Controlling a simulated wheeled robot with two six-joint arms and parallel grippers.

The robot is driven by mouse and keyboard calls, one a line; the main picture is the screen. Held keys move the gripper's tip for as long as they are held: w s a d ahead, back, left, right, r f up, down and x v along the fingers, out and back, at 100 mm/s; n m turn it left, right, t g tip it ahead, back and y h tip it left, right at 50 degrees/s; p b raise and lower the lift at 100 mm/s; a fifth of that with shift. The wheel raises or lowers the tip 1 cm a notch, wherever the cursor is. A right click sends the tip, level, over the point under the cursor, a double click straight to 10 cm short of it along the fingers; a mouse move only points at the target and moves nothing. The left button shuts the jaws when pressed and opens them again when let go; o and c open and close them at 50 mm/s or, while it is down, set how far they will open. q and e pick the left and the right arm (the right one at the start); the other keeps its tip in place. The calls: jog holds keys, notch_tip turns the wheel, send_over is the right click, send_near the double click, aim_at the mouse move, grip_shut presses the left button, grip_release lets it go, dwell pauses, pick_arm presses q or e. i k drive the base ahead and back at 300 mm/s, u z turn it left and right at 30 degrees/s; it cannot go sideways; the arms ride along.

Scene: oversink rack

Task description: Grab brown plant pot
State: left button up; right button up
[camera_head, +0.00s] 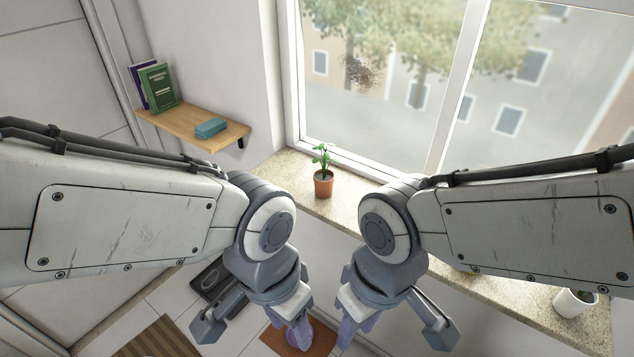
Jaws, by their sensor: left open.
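The brown plant pot (323,188) stands upright on the speckled window sill, with a small green plant in it. It shows between my two arms, near the window frame. My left gripper (253,330) is low in the picture, below and to the left of the pot, with its fingers spread and nothing between them. My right gripper (393,332) is low and to the right of the pot, also with its fingers spread and empty. Neither gripper touches the pot.
The stone sill (290,168) runs along the window; a white pot (574,303) stands at its right end. A wooden shelf (180,122) at the left holds books (157,88) and a teal box (210,128). A striped mat (158,340) lies on the floor.

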aim_at(324, 178)
jog(key=z, duration=1.3)
jog(key=k, duration=0.9)
jog(key=u, duration=1.3)
jog(key=i, duration=1.65)
